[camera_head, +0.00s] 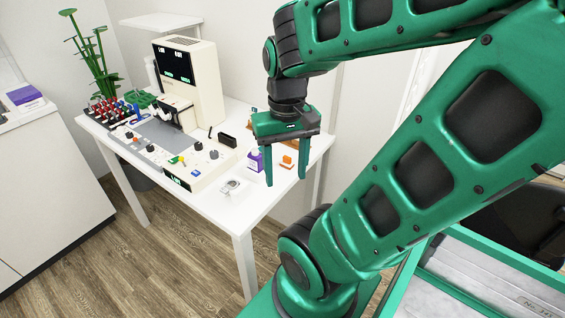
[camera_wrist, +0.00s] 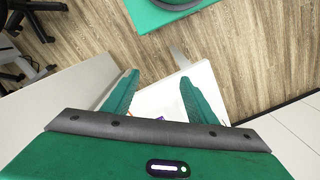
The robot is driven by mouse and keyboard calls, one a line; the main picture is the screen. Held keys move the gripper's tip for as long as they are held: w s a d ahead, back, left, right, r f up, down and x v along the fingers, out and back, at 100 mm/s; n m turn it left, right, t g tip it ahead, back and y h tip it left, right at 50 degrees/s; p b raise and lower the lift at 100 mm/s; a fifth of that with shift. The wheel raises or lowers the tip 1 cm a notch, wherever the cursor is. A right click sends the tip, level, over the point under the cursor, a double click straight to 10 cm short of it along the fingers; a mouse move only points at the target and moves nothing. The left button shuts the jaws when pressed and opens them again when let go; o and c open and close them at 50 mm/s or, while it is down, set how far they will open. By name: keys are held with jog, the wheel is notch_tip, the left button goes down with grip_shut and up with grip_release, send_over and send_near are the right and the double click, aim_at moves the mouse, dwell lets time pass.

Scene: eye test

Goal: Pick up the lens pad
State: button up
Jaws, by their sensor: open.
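I cannot tell for sure which item is the lens pad. On the white table (camera_head: 262,203) are a small orange piece (camera_head: 287,161), a purple and white box (camera_head: 256,160) and a small clear-grey item (camera_head: 230,187) near the front edge. My gripper (camera_head: 286,180) points down, open and empty, over the table's right end. Its left finger partly covers the purple box, and the orange piece shows between the fingers. In the wrist view my gripper (camera_wrist: 158,77) has its fingers apart over the table's corner (camera_wrist: 185,78); the palm hides most of the tabletop.
A cream instrument with a dark screen (camera_head: 192,75) stands at the back of the table. A grey panel with dark knobs (camera_head: 160,135), a rack of red and blue items (camera_head: 110,110) and a black case (camera_head: 227,140) lie left of my gripper. A white cabinet (camera_head: 50,190) stands left.

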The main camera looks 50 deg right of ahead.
jog(key=shift+o, duration=0.5)
jog(key=n, duration=2.5)
send_over(287, 157)
jog(key=f, duration=0.8)
jog(key=shift+d, duration=0.3)
jog(key=shift+w+a+f, duration=0.1)
jog(key=shift+a+f, duration=0.05)
jog(key=shift+f, duration=1.2)
jog(key=shift+a+f, duration=0.1)
jog(key=shift+f, duration=1.2)
jog(key=c, duration=1.2)
